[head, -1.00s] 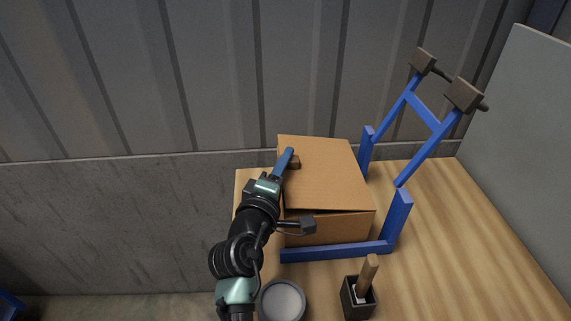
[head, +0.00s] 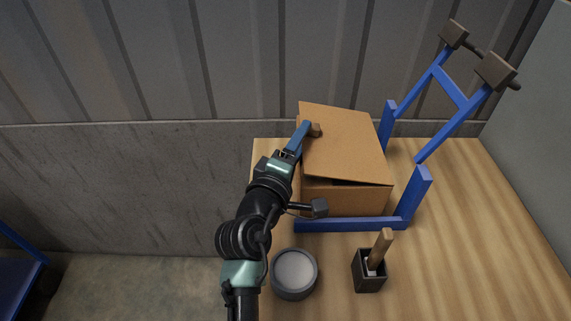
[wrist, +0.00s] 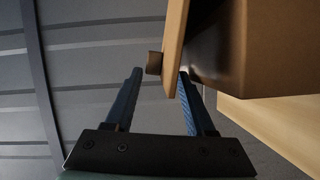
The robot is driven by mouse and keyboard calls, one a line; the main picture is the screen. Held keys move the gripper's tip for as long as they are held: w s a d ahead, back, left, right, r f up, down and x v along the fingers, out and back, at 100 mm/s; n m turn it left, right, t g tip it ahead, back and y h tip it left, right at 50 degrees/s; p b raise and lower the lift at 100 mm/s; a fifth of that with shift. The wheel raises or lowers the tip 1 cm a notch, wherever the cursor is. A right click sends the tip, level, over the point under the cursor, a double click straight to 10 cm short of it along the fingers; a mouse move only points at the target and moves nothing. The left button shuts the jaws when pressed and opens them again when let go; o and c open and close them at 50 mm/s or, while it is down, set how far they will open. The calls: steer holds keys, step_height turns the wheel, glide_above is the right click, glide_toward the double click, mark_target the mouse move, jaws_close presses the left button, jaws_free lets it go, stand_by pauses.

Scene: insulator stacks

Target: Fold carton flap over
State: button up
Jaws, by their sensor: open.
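A brown cardboard carton (head: 345,199) sits on the wooden table, with its flap (head: 350,150) lying over the top. A narrow dark gap shows between the flap and the carton at the front edge. A small brown block (head: 315,130) is on the flap near its left edge; it also shows in the wrist view (wrist: 154,63). My gripper (head: 306,127) is at the flap's left edge, beside the block. In the wrist view my gripper (wrist: 160,71) is open, with the flap's edge (wrist: 174,45) between its fingers. Whether either finger touches it is unclear.
A blue frame (head: 417,195) with dark end blocks stands around the carton's right and front. A round grey-lidded tin (head: 294,271) and a dark holder (head: 369,274) with a wooden-handled tool stand in front. The wooden table (head: 470,220) is clear at right. A ribbed wall is behind.

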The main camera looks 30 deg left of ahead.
steer(key=v, duration=1)
steer(key=shift+b, duration=0.3)
